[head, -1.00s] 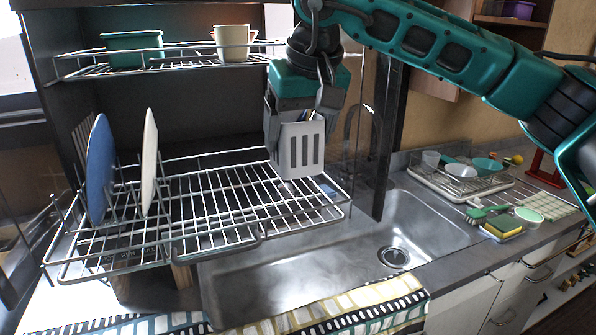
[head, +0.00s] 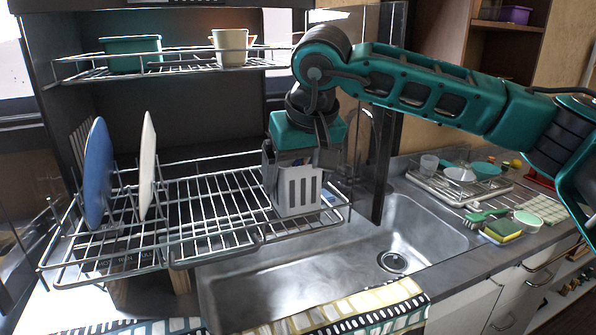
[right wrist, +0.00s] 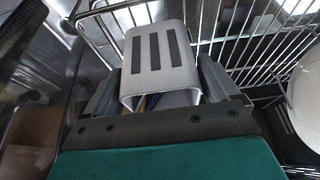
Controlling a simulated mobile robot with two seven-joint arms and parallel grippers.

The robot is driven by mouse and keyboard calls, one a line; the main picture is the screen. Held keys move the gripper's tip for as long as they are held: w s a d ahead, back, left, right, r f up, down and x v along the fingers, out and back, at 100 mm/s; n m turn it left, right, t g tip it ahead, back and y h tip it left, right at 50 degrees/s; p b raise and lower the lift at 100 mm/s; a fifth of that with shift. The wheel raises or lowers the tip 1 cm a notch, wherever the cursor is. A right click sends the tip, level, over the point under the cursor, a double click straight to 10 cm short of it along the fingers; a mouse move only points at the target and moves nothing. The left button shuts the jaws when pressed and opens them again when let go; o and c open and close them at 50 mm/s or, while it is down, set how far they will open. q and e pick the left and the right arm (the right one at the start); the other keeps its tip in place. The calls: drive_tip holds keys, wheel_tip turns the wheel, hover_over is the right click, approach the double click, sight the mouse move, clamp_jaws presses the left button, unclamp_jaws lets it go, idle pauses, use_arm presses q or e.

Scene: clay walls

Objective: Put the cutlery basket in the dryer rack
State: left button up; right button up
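The cutlery basket (head: 298,192) is light grey with dark slots. It is upright at the right part of the dryer rack's lower wire shelf (head: 215,210), its bottom at about the level of the wires; I cannot tell whether it touches them. My right gripper (head: 296,162) comes from above and is shut on the basket. In the right wrist view the basket (right wrist: 160,62) sits between the two fingers, with some cutlery (right wrist: 150,101) showing inside its mouth. My left gripper is not in view.
A blue plate (head: 98,172) and a white plate (head: 147,165) stand at the shelf's left. The upper shelf holds a green container (head: 131,52) and a cream cup (head: 230,46). The sink (head: 330,275) lies in front. The lower shelf's middle is clear.

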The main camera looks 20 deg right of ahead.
drive_tip(key=shift+o, duration=0.8)
drive_tip(key=shift+r, duration=0.1)
drive_tip(key=shift+r, duration=0.2)
drive_tip(key=v, duration=1.2)
drive_tip(key=shift+f, duration=0.15)
drive_tip(key=shift+s, duration=0.1)
